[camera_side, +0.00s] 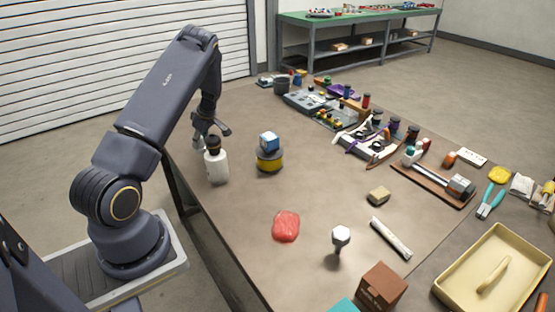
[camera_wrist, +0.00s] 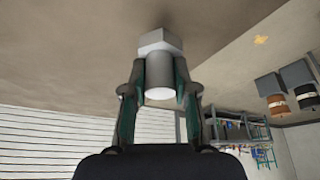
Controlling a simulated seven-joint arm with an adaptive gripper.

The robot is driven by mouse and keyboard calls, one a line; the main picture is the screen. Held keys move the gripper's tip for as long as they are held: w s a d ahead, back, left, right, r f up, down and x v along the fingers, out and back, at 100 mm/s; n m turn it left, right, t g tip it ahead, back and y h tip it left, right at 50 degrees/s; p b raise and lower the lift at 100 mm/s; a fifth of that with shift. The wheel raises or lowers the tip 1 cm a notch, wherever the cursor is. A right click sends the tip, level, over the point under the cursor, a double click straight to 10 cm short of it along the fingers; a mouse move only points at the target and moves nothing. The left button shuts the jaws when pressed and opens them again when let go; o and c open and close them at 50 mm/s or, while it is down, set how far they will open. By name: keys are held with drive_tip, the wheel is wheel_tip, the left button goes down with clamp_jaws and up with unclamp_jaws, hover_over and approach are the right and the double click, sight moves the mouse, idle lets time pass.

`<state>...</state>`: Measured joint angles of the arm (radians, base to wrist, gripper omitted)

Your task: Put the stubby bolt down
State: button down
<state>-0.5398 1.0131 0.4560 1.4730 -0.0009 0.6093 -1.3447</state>
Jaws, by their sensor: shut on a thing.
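The stubby bolt (camera_wrist: 160,72) shows in the wrist view with a pale hex head and a short grey shank. My gripper (camera_wrist: 158,78) is shut on the shank, one finger on each side. The head lies beyond the fingertips and the shank's end faces my palm. In the side view my gripper (camera_side: 213,137) is at the table's left edge, just behind a white bottle with a dark cap (camera_side: 217,168). The bolt cannot be made out there, so I cannot tell whether it touches the table.
Another hex-headed piece (camera_side: 340,236) stands near a red lump (camera_side: 286,226). Tools and parts crowd the far and right sides. The brown table (camera_side: 318,185) has bare room in the middle.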

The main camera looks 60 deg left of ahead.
drive_tip(key=shift+f, duration=1.35)
drive_tip(key=shift+f, duration=0.1)
drive_tip(key=c, duration=0.9)
unclamp_jaws()
